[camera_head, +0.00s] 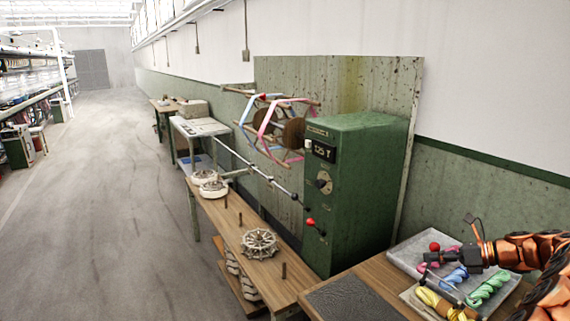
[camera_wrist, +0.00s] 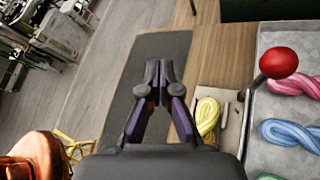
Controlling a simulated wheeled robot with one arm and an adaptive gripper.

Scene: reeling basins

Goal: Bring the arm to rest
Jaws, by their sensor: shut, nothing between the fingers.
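My gripper (camera_head: 432,257) shows at the lower right of the head view, at the end of my orange arm, held over the near table beside the skein tray. In the wrist view my gripper (camera_wrist: 159,72) has its dark fingers together with nothing between them. Below them in that view lies a dark grey mat (camera_wrist: 165,48), which also shows in the head view (camera_head: 350,299). A yellow skein (camera_wrist: 206,118) lies just right of the fingers, apart from them. Part of the arm is cut off by the head view's right edge.
A grey tray (camera_wrist: 262,42) holds pink (camera_wrist: 290,80), blue (camera_wrist: 290,134) and green (camera_head: 488,289) skeins. A red-knobbed lever (camera_wrist: 279,63) stands between the tray and the yellow skein. A green machine cabinet (camera_head: 362,200) rises behind the table. The floor (camera_head: 110,220) at left is open.

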